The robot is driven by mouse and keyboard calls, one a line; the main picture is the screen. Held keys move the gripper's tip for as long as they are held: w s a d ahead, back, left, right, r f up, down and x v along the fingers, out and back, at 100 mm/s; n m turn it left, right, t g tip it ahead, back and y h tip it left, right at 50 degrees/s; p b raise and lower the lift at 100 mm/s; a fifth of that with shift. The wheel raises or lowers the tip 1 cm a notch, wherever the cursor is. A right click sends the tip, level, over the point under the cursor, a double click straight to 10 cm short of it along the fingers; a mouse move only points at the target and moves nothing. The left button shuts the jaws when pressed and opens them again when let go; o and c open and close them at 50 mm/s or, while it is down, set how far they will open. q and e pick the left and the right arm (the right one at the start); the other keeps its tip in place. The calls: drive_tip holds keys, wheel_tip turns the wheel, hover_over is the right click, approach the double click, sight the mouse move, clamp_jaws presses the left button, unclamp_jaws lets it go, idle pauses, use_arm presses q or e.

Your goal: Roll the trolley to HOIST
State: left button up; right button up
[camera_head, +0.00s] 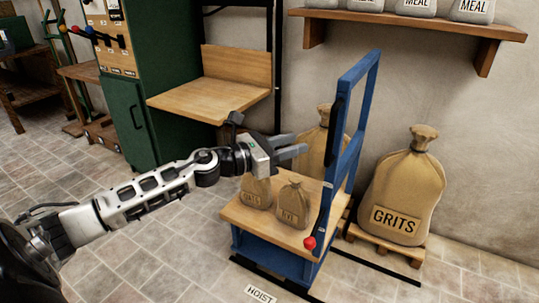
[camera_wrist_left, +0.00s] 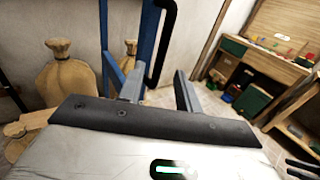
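The trolley has a blue upright frame (camera_head: 365,130), a wooden deck (camera_head: 240,213) and a red knob (camera_head: 310,242) low at its near corner. Two small sacks (camera_head: 293,206) stand on the deck. A black grip bar (camera_head: 337,107) is on the frame; in the left wrist view the black bar (camera_wrist_left: 163,40) shows just beyond the fingertips. My left gripper (camera_head: 300,143) is above the deck, left of the frame. Its fingers are apart with nothing between them in the left wrist view (camera_wrist_left: 159,76). A HOIST label (camera_head: 261,294) is on the floor before the trolley. My right gripper is out of view.
A large GRITS sack (camera_head: 402,195) stands on a pallet (camera_head: 385,240) right of the trolley, with another sack (camera_head: 322,140) behind. A wooden shelf (camera_head: 410,22) is on the wall. A green cabinet (camera_head: 150,90) stands left. Tiled floor at the front left is clear.

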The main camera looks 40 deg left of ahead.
use_arm(q)
drive_tip(key=shift+b+v, duration=0.5)
drive_tip(key=shift+v, duration=2.2)
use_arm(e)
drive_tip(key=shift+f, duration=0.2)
use_arm(q)
drive_tip(key=shift+f, duration=0.1)
drive_tip(key=s+d+f+m+g+y+p, duration=0.2)
drive_tip(key=s+d+f+m, duration=0.7)
drive_tip(key=m, duration=0.7)
drive_tip(key=s+d+f+m+g+y+p, duration=0.3)
drive_tip(key=s+d+f+m, duration=0.7)
drive_tip(key=m, duration=0.6)
drive_tip(key=shift+f, duration=0.45)
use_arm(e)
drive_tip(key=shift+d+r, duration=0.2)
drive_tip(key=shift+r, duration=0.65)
use_arm(q)
drive_tip(key=shift+m, duration=0.3)
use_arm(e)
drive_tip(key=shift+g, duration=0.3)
